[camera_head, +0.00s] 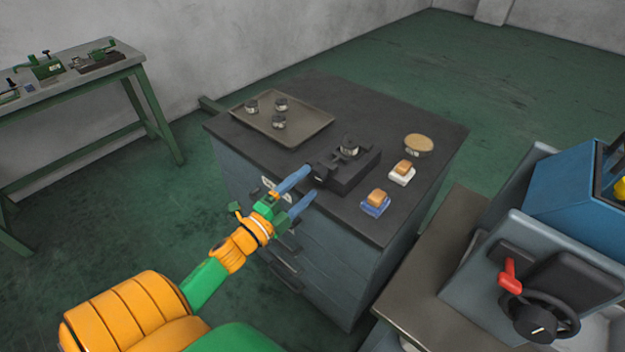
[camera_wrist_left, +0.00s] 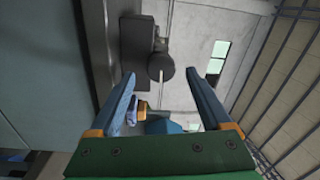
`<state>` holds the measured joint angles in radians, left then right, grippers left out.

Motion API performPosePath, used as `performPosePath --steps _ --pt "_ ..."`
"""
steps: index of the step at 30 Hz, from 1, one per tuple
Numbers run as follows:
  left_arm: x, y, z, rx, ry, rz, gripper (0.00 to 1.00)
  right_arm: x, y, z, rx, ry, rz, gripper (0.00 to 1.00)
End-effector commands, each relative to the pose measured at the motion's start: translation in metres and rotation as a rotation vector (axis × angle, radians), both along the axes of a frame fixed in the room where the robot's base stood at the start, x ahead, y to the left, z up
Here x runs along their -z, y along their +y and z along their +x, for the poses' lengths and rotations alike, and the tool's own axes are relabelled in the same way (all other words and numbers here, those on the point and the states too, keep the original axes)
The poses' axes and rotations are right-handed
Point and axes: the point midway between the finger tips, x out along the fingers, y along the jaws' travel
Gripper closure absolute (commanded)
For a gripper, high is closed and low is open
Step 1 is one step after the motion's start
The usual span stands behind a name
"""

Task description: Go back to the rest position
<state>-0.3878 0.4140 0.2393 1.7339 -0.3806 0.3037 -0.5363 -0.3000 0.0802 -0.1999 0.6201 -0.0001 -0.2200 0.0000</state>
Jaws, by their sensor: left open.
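My left gripper (camera_head: 303,190) is open, with its two blue fingers spread and nothing between them. It reaches in front of the near edge of the dark-topped cabinet (camera_head: 340,93), close to a black block fixture (camera_head: 349,174) that carries a small round metal part (camera_head: 349,146). In the left wrist view my left gripper (camera_wrist_left: 165,80) also shows empty, with a dark round knob shape (camera_wrist_left: 160,68) beyond the fingertips. I cannot tell whether a finger touches the fixture. My right gripper is out of view.
On the cabinet are a tray (camera_head: 310,135) with 3 small metal parts, a round tan-topped container (camera_head: 418,145), and a white (camera_head: 402,178) and a blue (camera_head: 374,207) block with tan tops. A machine with a red lever (camera_head: 509,275) stands right. A workbench (camera_head: 75,85) stands left.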

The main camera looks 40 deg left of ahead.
Motion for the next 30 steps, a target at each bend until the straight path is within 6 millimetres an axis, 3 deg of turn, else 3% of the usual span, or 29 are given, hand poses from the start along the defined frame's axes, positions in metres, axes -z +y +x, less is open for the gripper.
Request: performPosePath --steps 3,7,21,23,25,28,30 --pt "0.005 0.002 -0.022 -0.001 0.004 -0.001 0.18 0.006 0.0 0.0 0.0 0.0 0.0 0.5" --pt "0.004 0.003 -0.036 -0.001 0.002 -0.001 0.18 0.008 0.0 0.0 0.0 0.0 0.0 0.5" --pt "0.009 0.005 -0.037 -0.009 0.016 -0.016 0.18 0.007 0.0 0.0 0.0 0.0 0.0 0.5" --pt "0.031 0.009 -0.039 -0.042 0.072 -0.076 0.18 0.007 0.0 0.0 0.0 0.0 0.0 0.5" --pt "0.083 0.016 -0.046 -0.114 0.201 -0.21 0.18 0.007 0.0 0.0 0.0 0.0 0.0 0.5" --pt "0.184 0.01 -0.076 -0.259 0.459 -0.454 0.18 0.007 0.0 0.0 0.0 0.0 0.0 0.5" --pt "0.249 -0.006 -0.11 -0.364 0.644 -0.606 0.18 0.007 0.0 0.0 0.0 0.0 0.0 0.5"
